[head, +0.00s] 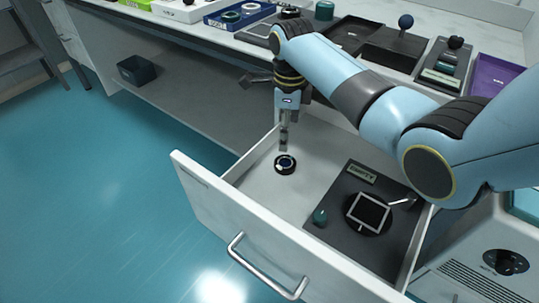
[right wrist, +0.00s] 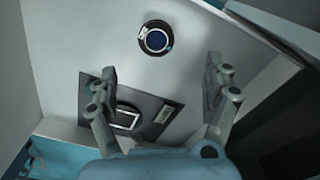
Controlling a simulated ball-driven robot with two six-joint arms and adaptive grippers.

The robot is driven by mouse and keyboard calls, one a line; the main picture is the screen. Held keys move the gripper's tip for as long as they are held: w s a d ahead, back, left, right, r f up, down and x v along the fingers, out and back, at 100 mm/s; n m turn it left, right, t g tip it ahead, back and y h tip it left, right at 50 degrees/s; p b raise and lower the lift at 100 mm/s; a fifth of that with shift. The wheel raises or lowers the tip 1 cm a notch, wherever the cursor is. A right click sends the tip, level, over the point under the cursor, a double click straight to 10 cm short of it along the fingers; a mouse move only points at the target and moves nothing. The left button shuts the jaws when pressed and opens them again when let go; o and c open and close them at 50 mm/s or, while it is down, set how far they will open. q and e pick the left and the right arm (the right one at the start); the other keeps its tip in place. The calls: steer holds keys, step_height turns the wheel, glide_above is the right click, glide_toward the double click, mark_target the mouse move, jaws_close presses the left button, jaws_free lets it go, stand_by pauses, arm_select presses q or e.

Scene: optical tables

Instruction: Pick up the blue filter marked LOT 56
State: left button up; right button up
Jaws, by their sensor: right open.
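A round filter (head: 285,164) with a dark blue centre and a black rim lies flat on the bare floor of the open drawer (head: 262,185). It also shows near the top of the right wrist view (right wrist: 156,38). Its marking is too small to read. My right gripper (head: 284,142) points down into the drawer, behind and above the filter in the head view. In the right wrist view my right gripper (right wrist: 161,82) has its fingers wide apart with nothing between them, and the filter lies beyond the fingertips. My left gripper is not in view.
A dark panel (head: 343,188) in the drawer carries a white-framed square piece (head: 369,212), a label (head: 362,173) and a green knob (head: 320,216). The drawer front (head: 225,215) and side walls stand around the filter. The worktop behind holds several trays. A dark bin (head: 136,70) stands at left.

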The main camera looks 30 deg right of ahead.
steer(key=b, duration=0.2)
glide_above(285, 162)
steer(key=f, duration=0.5)
steer(key=shift+w+d+f, duration=0.1)
steer(key=shift+w+f, duration=0.15)
steer(key=shift+f, duration=0.05)
steer(key=f+b, duration=0.1)
steer(key=f, duration=0.2)
steer(key=f+b, duration=0.1)
steer(key=f, duration=0.1)
steer(key=shift+s+f+b, duration=0.2)
steer(key=shift+s+b, duration=0.1)
steer(key=shift+s, duration=0.05)
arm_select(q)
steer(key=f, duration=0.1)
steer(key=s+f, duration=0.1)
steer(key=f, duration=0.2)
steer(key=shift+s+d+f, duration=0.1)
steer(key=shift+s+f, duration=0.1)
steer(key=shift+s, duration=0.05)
arm_select(e)
steer(key=shift+r, duration=0.15)
steer(key=c, duration=1.3)
steer(key=shift+r, duration=0.1)
